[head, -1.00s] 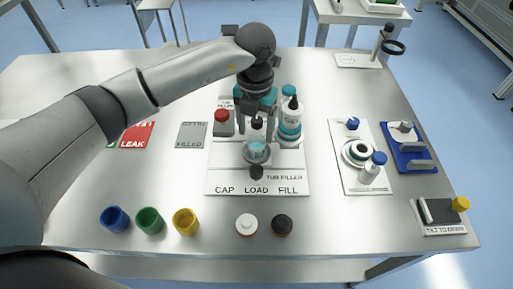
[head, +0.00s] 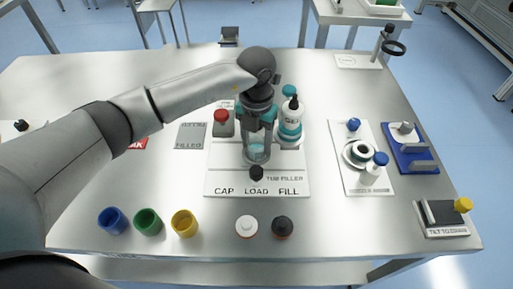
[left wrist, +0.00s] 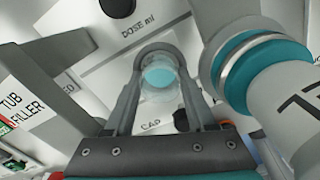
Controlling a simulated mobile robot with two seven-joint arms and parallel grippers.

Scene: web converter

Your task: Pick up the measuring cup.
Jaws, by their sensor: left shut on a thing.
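The measuring cup (head: 257,153) is a small clear cup with teal liquid, upright at the middle of the white CAP LOAD FILL board (head: 220,178). My left gripper (head: 257,143) points down from above, with its fingers on either side of the cup and shut on it. In the left wrist view the cup (left wrist: 159,78) shows between the two fingertips. I cannot tell whether the cup is touching the board or just above it. My right gripper is not in view.
A white bottle with a teal band (head: 291,118) stands close to the right of the gripper. A red-capped container (head: 222,124) stands to the left. A black knob (head: 257,173) is in front of the cup. Blue, green and yellow cups (head: 148,222) stand at the front left.

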